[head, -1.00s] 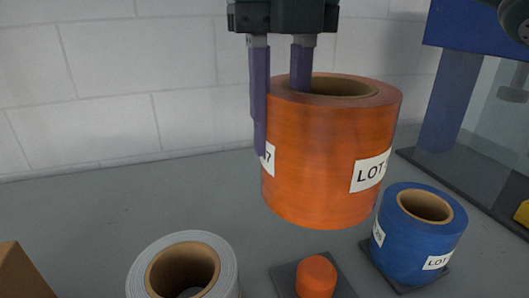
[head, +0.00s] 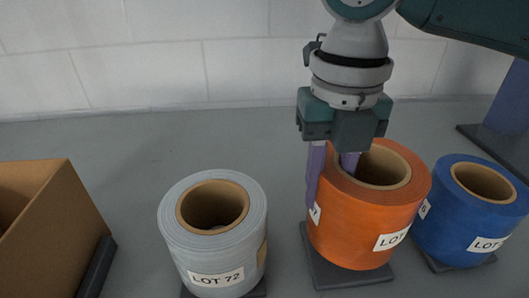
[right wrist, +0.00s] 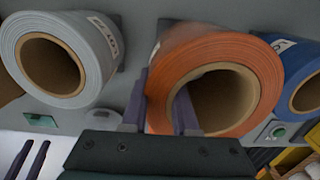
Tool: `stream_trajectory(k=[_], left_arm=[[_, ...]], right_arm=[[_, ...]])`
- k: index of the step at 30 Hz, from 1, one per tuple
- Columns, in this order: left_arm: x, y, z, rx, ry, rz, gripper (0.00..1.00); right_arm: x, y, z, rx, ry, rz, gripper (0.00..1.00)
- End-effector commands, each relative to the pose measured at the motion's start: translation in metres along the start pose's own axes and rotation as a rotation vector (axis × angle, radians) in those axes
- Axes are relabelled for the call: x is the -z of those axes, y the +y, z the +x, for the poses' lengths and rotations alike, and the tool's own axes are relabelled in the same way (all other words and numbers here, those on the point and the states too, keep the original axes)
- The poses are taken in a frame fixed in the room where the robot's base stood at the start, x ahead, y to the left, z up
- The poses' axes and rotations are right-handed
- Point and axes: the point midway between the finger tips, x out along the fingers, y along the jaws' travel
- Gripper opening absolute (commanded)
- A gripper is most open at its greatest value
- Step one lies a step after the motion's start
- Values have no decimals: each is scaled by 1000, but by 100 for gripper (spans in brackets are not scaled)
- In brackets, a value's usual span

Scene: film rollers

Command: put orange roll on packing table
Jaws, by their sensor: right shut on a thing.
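The orange roll (head: 369,230), with a brown core and white lot labels, stands upright over a dark square plate (head: 318,268) on a grey tabletop (head: 140,150). I cannot tell whether it rests on the plate. My right gripper (head: 333,180) is shut on its wall, one finger outside and one in the core. The right wrist view shows the roll (right wrist: 262,62) between the fingers (right wrist: 160,115). My left gripper (right wrist: 26,160) seems to be the open, empty finger pair at that view's lower left. No surface is marked as the packing table.
A grey roll labelled LOT 72 (head: 213,250) stands to the left and a blue roll (head: 468,222) close to the right, each on a dark plate. A cardboard box (head: 75,225) is at the far left.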

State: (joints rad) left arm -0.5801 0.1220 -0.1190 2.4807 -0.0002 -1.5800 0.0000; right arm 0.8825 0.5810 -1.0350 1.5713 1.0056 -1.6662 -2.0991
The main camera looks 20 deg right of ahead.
Motion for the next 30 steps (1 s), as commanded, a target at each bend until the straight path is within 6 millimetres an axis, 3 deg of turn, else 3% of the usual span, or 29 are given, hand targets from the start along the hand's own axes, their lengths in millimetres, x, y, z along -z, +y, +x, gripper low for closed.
stream_trajectory(k=[5,13,25,26,30], left_arm=[[0,0,2,-1,0,-1,47],[-2,2,8,-4,0,-4,47],[-3,2,9,-4,0,-3,47],[-3,2,9,-4,0,-3,47],[-3,2,9,-4,0,-3,47]], right_arm=[[0,0,9,-1,-1,-1,0],[0,0,44,-1,0,0,0],[-1,0,48,-1,-3,-1,0],[0,0,49,0,0,-1,30],[0,0,49,0,0,-1,45]])
